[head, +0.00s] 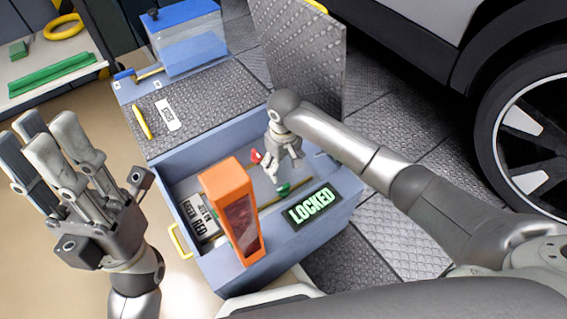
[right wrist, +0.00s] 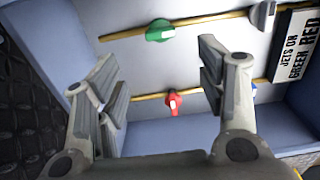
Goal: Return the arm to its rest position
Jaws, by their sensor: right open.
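My right gripper (head: 277,172) reaches down into the open blue cart bay. In the right wrist view its fingers (right wrist: 165,95) are spread apart with nothing between them. Beyond the fingers lie a red valve handle (right wrist: 173,102) and a green valve handle (right wrist: 160,31) on yellow pipes; both are apart from the fingers as far as I can tell. In the head view the red handle (head: 256,157) and the green handle (head: 283,189) are partly covered by the gripper. My left gripper (head: 70,165) is raised at the left, fingers extended, open and empty.
An orange upright housing (head: 228,190) stands close left of my right gripper. A LOCKED display (head: 312,208) sits on the cart's front right. A raised treadplate lid (head: 300,60) stands behind my right arm. A blue tank (head: 190,40) and a car wheel (head: 530,140) are farther off.

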